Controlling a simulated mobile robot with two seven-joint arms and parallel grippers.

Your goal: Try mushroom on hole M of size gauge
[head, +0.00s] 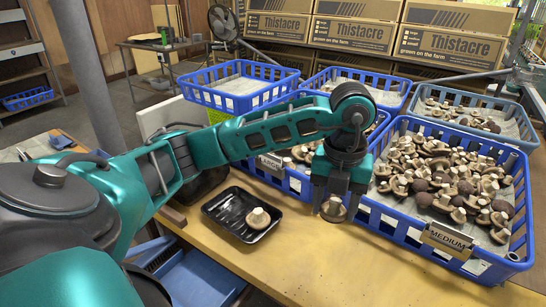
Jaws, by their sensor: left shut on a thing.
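My left gripper (336,200) points down at the front edge of the blue crates. It is shut on a brown-capped mushroom (333,210), which shows between and below the fingers. The mushroom is over the wooden table just in front of the crates; whether it touches the surface I cannot tell. I cannot make out a size gauge or its hole M in this view. My right gripper is not in view.
A black tray (216,211) with one mushroom (258,218) lies left of the gripper. A crate labelled MEDIUM (403,246) holds many mushrooms. Other blue crates, one with an empty lined bottom (240,85), stand behind. The front of the table (340,270) is clear.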

